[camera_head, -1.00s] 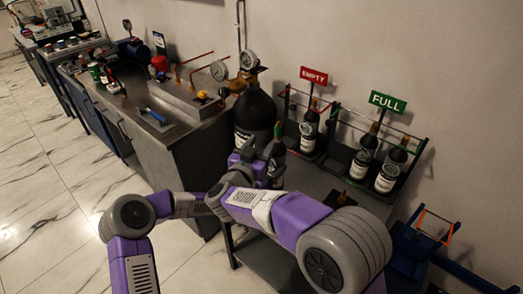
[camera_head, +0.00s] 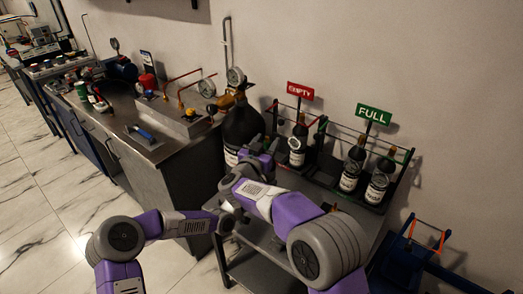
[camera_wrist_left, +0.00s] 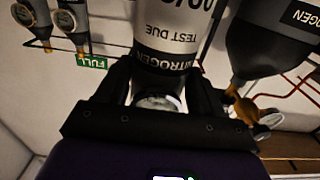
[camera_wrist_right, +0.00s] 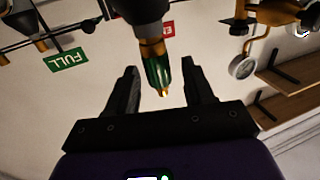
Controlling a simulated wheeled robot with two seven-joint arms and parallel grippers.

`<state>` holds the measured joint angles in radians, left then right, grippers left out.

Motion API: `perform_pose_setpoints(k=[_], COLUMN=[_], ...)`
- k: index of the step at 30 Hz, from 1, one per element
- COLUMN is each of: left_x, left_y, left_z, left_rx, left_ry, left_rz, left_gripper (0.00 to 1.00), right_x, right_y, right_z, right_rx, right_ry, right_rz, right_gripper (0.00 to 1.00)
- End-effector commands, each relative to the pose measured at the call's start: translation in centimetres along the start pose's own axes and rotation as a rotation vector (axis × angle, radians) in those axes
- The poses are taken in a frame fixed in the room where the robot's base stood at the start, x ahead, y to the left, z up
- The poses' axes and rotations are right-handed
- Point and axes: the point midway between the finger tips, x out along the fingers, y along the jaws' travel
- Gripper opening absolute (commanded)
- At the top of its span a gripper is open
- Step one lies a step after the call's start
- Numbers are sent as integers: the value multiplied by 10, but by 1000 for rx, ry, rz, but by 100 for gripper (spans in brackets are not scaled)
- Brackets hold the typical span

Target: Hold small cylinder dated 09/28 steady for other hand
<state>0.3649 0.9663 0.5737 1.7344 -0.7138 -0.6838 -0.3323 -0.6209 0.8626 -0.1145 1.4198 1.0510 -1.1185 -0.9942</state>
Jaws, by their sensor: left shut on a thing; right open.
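A small dark cylinder with a white label (camera_wrist_left: 172,38) fills the top middle of the left wrist view. Its label reads upside down, with "NITROGEN", "TEST DUE" and a partly cut-off date. My left gripper (camera_wrist_left: 160,82) is shut on it, one finger on each side. In the head view my left gripper (camera_head: 230,217) is low, beside the shelf, and the held cylinder is mostly hidden by my right arm. My right gripper (camera_wrist_right: 160,75) is open. A green and brass valve end (camera_wrist_right: 157,70) shows between its fingers, apart from both. My right gripper (camera_head: 262,150) is the higher one in the head view.
A large black tank (camera_head: 241,127) stands just behind my right gripper. Racks of cylinders under an EMPTY sign (camera_head: 301,91) and a FULL sign (camera_head: 374,114) stand to the right. A metal bench (camera_head: 150,125) is at left.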

Motion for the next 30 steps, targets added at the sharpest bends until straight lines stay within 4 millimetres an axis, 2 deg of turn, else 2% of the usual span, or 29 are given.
perform_pose_setpoints(k=[11, 21, 22, 27, 30], left_x=[0, 0, 0, 0, 0], left_y=[0, 0, 0, 0, 0], left_z=[1, 1, 1, 1, 1], left_rx=[-1, -1, -1, -1, -1], left_ry=[-2, -2, -2, -2, -2], left_rz=[1, 1, 1, 1, 1], left_gripper=[26, 26, 26, 26, 26], right_x=[5, 4, 4, 4, 4], right_y=[0, 0, 0, 0, 0], right_z=[0, 0, 0, 0, -1], right_rx=[-1, 0, 0, 0, 0], right_ry=[1, 1, 1, 1, 1], right_rz=[-1, -1, -1, -1, -1], right_gripper=[51, 0, 27, 1, 0])
